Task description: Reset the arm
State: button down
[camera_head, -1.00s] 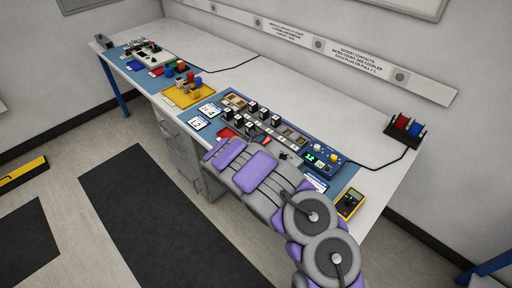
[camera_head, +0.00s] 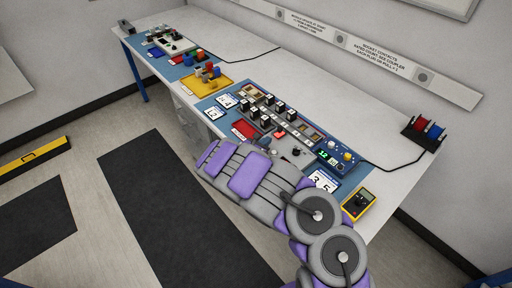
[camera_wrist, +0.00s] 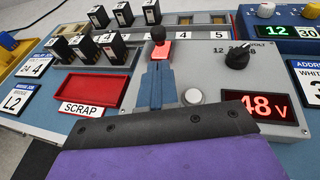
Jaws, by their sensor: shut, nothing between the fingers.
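My gripper (camera_wrist: 157,84) shows in the wrist view as a blue-grey pair of fingers pressed together, with nothing between them. It points over a grey control panel (camera_wrist: 190,70), toward a black-knobbed lever (camera_wrist: 158,36) on a red base. I cannot tell whether it touches the panel. The panel (camera_head: 290,152) lies just beyond the arm.
A red SCRAP tray (camera_wrist: 97,92), several black modules (camera_wrist: 109,47), a black dial (camera_wrist: 238,56) and a red 48 V display (camera_wrist: 268,107) surround the gripper. A yellow meter (camera_head: 358,203) and a spool rack (camera_head: 424,131) stand on the bench's right. The floor in front is open.

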jog(key=w+a+p+v, duration=0.1)
jog(key=v, duration=0.5)
jog(key=s+d+r+m+g+h, duration=0.45)
jog(key=d+r+m, duration=0.35)
jog(key=d+r, duration=0.5)
jog(key=s+d+r+m+g, duration=0.5)
jog(key=s+d+r+m, duration=0.4)
jog(key=s, duration=0.3)
jog(key=s+r+m+g+y, duration=0.1)
jog(key=s+m+g+y, duration=0.2)
jog(key=s, duration=0.6)
jog(key=s+r+m+g+y, duration=0.1)
jog(key=s+r+m+y, duration=0.2)
jog(key=s, duration=0.6)
jog(key=s+a+f+m+y, duration=0.2)
jog(key=s+a+m+y, duration=0.3)
jog(key=s+a, duration=0.8)
jog(key=s+y, duration=0.1)
jog(key=y, duration=0.2)
jog(key=shift+a, duration=0.25)
